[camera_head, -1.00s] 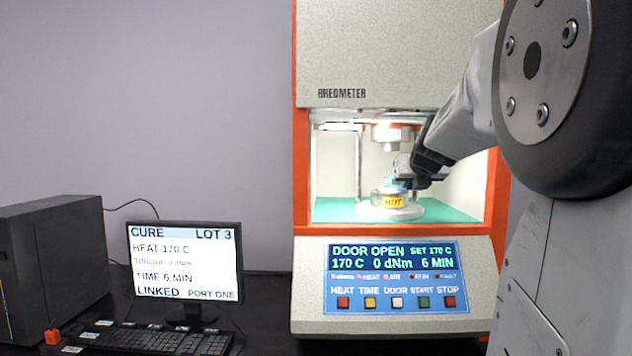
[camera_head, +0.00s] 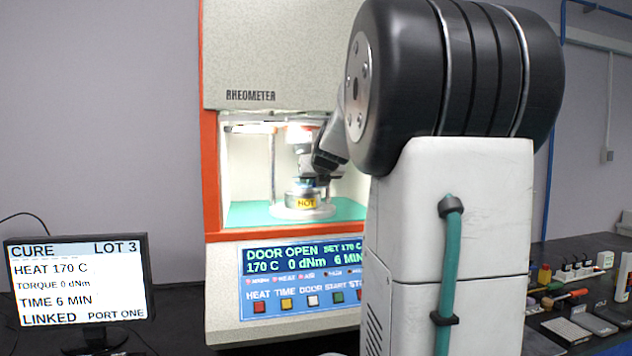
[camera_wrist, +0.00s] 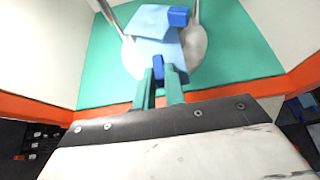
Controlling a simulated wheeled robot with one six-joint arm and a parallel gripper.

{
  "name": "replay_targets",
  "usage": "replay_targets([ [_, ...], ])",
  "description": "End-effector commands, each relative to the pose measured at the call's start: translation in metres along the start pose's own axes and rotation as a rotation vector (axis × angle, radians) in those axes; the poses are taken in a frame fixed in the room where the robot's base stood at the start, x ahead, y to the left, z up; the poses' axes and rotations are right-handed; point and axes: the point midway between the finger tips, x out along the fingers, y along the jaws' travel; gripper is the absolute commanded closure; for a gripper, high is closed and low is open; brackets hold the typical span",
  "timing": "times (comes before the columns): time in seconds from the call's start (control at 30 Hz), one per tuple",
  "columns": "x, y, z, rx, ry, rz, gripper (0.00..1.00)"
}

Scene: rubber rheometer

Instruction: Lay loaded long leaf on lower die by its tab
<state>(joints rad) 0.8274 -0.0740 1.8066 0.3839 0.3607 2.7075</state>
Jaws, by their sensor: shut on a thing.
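The long leaf (camera_wrist: 155,48) is a pale blue sheet lying over the round metal lower die (camera_wrist: 196,46) in the wrist view. My gripper (camera_wrist: 160,72) has its green fingers shut on the leaf's blue tab (camera_wrist: 158,66) at the near side. A second blue block (camera_wrist: 178,16) shows at the sheet's far end. In the head view my gripper (camera_head: 307,180) is just above the lower die (camera_head: 302,201) with its HOT label. My arm hides part of the chamber, and I cannot tell whether the leaf rests fully on the die.
The rheometer (camera_head: 210,130) has its door open, with orange frame edges around the opening. The upper die (camera_head: 299,134) hangs above, and metal posts (camera_head: 273,165) stand beside. A green chamber floor (camera_head: 245,212) surrounds the die. A monitor (camera_head: 78,285) stands left; bench items (camera_head: 570,270) lie right.

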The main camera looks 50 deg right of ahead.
Motion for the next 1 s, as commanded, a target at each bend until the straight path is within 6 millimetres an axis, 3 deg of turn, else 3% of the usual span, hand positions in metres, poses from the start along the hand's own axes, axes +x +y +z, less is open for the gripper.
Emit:
replay_targets([
  [1.0, 0.055, 0.001, 0.029, 0.0, 0.0, 0.001, 1.0],
])
